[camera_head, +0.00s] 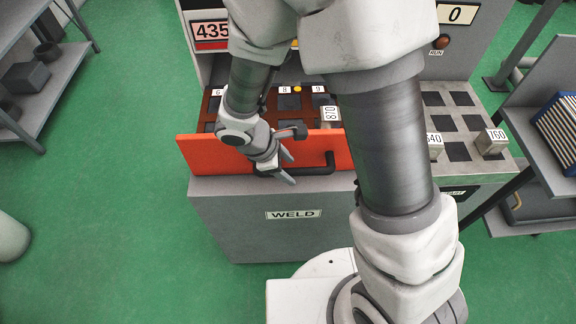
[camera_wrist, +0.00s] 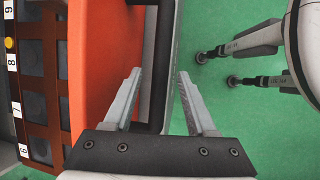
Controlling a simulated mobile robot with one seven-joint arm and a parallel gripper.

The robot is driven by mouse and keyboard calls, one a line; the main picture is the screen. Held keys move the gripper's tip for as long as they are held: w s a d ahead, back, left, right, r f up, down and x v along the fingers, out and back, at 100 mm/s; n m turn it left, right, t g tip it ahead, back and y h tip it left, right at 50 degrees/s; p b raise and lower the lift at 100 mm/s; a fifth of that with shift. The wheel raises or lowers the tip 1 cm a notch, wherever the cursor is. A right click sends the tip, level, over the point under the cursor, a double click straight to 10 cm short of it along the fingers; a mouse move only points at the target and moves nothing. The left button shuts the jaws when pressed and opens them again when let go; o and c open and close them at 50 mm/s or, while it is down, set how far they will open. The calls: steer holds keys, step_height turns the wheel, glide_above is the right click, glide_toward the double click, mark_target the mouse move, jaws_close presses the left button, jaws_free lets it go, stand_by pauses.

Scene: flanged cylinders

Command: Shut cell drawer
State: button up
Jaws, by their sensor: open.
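The cell drawer (camera_head: 232,152) has an orange front and stands pulled out from the grey WELD cabinet (camera_head: 240,215). Its brown, divided inside shows behind the front. A dark bar handle (camera_head: 318,170) is fixed to the front. My gripper (camera_head: 289,170) is at the left part of this handle, its jaws open. In the wrist view, the orange front (camera_wrist: 98,50) lies at left, and the handle (camera_wrist: 163,40) runs between the two spread fingers of my gripper (camera_wrist: 160,72). I cannot tell whether either finger touches the bar.
A numbered block (camera_head: 330,116) stands at the drawer's back right. Two more blocks (camera_head: 434,146) (camera_head: 491,143) stand on the slotted grey top at right. A shelf rack (camera_head: 535,130) is at far right, another shelf (camera_head: 45,75) at far left. Green floor before the cabinet's left is clear.

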steer(key=shift+d+f, duration=0.1)
steer(key=shift+f, duration=0.1)
jaws_close()
stand_by(1.4)
